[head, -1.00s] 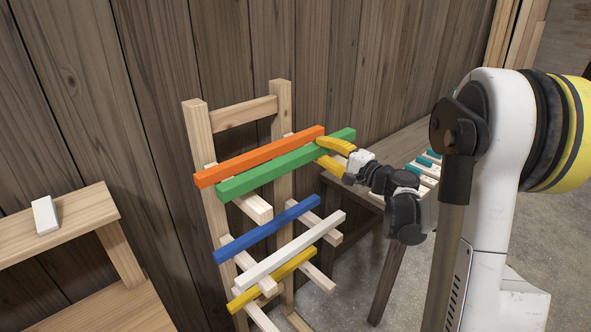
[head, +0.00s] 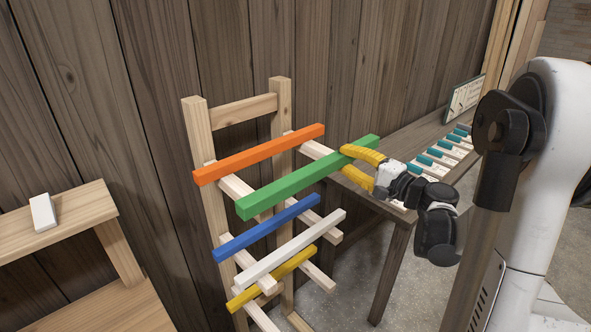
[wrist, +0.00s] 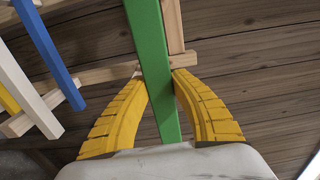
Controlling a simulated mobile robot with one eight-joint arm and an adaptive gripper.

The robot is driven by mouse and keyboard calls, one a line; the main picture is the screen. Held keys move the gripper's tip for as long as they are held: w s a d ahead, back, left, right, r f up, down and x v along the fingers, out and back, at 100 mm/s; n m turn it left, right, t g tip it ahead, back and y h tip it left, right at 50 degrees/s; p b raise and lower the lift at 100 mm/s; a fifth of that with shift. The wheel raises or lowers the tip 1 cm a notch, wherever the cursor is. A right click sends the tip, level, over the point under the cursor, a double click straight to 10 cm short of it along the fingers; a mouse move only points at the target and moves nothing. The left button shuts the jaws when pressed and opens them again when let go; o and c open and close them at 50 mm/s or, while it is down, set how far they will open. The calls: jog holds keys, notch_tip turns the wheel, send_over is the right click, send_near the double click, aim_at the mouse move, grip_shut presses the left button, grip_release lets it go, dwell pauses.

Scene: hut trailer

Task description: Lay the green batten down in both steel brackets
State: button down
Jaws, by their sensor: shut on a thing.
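The green batten (head: 300,180) is long and square in section. My gripper (head: 345,159) is shut on it near its right end, with a yellow finger on each side. In the wrist view the batten (wrist: 150,55) runs between the two fingers. It lies out in front of the orange batten (head: 260,154), over the outer part of the rack's upper pegs. Whether it touches the pegs I cannot tell. I cannot make out the steel brackets in either view.
The wooden rack (head: 209,135) also holds a blue batten (head: 268,228), a white batten (head: 292,249) and a yellow batten (head: 272,279). A dark table (head: 400,222) with several teal-and-white pieces stands at right. A wooden shelf (head: 85,215) with a small white block (head: 43,212) is at left.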

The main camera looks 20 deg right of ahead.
jog(key=shift+v, duration=2.8)
